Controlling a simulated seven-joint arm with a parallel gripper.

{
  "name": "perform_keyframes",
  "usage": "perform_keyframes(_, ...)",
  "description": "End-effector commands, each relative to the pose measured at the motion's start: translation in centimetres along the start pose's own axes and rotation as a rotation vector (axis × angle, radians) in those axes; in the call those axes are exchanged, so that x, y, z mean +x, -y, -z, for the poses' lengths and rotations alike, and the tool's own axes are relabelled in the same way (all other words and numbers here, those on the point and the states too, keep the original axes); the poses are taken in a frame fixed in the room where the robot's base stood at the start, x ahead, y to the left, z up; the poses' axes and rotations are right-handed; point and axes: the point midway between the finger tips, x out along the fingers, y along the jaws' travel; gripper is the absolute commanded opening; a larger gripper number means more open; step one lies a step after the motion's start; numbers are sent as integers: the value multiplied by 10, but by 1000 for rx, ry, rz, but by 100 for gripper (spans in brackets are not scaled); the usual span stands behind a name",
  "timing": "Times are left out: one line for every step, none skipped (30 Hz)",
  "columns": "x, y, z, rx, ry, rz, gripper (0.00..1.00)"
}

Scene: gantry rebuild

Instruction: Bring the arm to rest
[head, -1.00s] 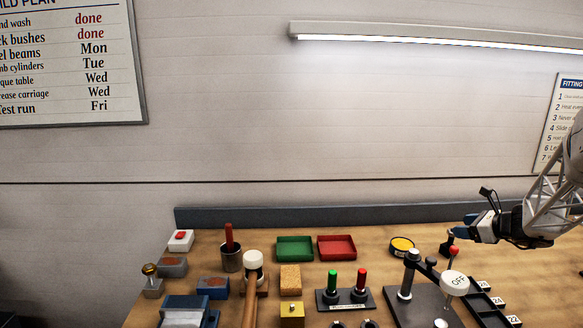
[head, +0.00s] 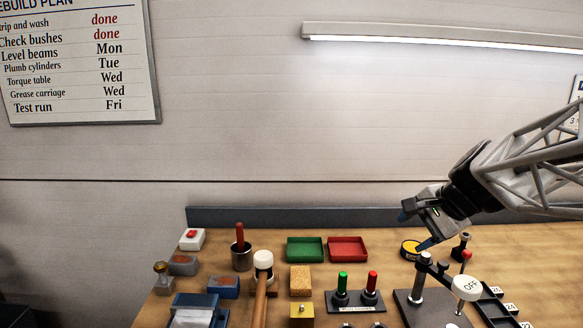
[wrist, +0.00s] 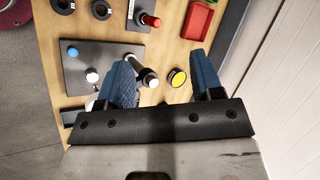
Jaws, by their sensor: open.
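My gripper (head: 413,231) is in the right part of the head view, above the back of the bench, with its blue fingers pointing down and to the left. A round yellow tin (wrist: 177,78) shows in the gap, lower down on the bench. Whether a fingertip touches anything cannot be told.
A dark plate with a metal post (head: 418,277) and an OFF disc (head: 467,287) stands below my gripper. Green (head: 305,249) and red (head: 347,249) trays lie to the left. A stand with green and red handles (head: 357,299) is in front. A wall is behind.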

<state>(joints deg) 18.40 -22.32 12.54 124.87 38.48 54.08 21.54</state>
Motion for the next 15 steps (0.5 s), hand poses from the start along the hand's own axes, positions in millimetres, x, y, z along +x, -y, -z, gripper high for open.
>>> perform_keyframes(-5, -4, -16, -64, -11, -17, 60)
perform_keyframes(-8, -6, -25, -103, -19, -29, 60)
perform_keyframes(-11, -10, -36, -155, -30, -45, 60)
perform_keyframes(-13, -14, -44, -193, -36, -57, 60)
perform_keyframes(-16, -17, -51, -233, -44, -69, 60)
perform_keyframes(-20, -22, -61, -283, -54, -85, 60)
perform_keyframes(-23, -25, -68, -323, -63, -96, 60)
perform_keyframes(-25, -29, -76, -362, -70, -108, 60)
perform_keyframes(-28, -34, -85, -412, -80, -124, 60)
perform_keyframes(-32, -38, -92, -452, -89, -134, 60)
perform_keyframes(-34, -42, -98, -489, -97, -147, 60)
perform_keyframes(-37, -48, -106, -542, -108, -162, 60)
perform_keyframes(-40, -52, -112, -579, -117, -173, 60)
perform_keyframes(-43, -57, -118, -617, -125, -184, 60)
perform_keyframes(-46, -62, -125, -667, -137, -198, 60)
